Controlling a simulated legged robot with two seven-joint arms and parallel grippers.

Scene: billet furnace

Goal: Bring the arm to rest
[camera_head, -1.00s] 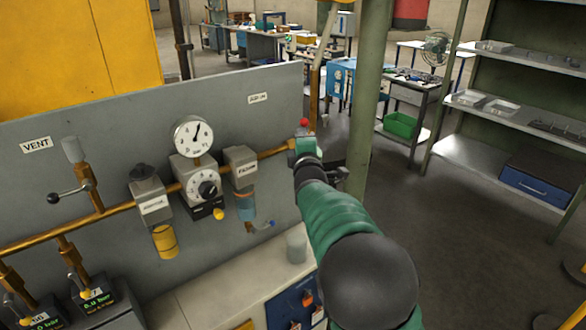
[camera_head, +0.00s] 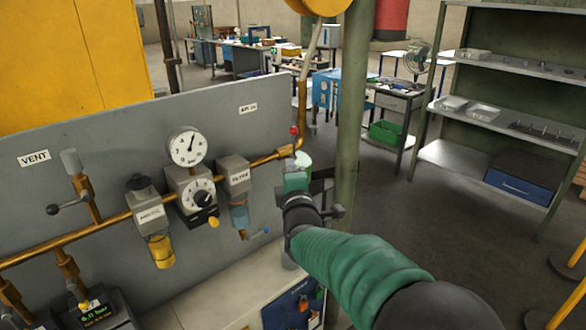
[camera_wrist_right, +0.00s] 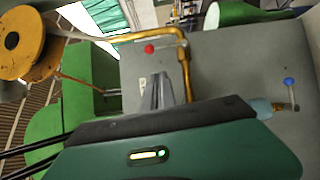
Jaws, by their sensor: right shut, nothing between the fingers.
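My right arm (camera_head: 355,265), in a green sleeve, comes in from the lower right of the head view. The red knob also shows there (camera_wrist_right: 149,48), above and apart from the fingertips. The left gripper is in neither view.
The grey panel (camera_head: 60,190) carries a brass pipe, a pressure gauge (camera_head: 187,146), a regulator and a filter. A green post (camera_head: 350,120) stands just behind my gripper. Shelving (camera_head: 500,115) stands at the right. Open floor (camera_head: 420,220) lies between the post and shelving.

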